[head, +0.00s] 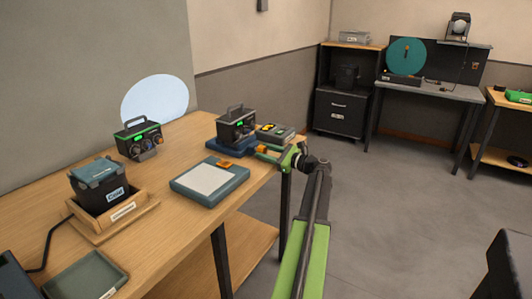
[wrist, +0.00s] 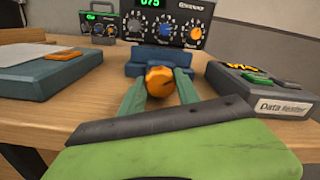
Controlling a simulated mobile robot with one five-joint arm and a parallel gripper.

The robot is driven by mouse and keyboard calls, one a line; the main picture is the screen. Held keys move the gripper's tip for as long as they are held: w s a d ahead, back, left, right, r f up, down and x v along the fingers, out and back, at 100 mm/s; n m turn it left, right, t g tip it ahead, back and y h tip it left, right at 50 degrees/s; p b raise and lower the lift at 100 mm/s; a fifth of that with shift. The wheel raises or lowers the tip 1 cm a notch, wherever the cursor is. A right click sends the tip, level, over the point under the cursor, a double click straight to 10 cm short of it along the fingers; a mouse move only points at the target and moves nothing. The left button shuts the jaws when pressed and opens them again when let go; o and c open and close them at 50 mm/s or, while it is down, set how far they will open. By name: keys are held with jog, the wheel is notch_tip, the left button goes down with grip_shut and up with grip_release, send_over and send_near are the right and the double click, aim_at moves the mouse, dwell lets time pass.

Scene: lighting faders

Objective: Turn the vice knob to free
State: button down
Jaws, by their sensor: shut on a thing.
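The orange vice knob (wrist: 160,80) sits at the front of the blue vice (wrist: 145,55). A dark mark shows on the knob's face. My gripper (wrist: 160,90) is shut on the knob, with one green finger on each side of it. In the head view, my gripper (head: 268,154) reaches in from the right at the table's right end, by the blue vice (head: 228,147). A black device (head: 236,127) with a handle stands at the vice. In the wrist view it (wrist: 180,15) shows a green display and several coloured dials.
A blue-grey pad (head: 210,182), a second dialled device (head: 138,138) and a wooden tray (head: 112,218) with a black box are on the table (head: 170,238). Open floor lies right of the table.

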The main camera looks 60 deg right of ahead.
jog(key=shift+n, duration=0.3)
jog(key=c, duration=0.9)
grip_release()
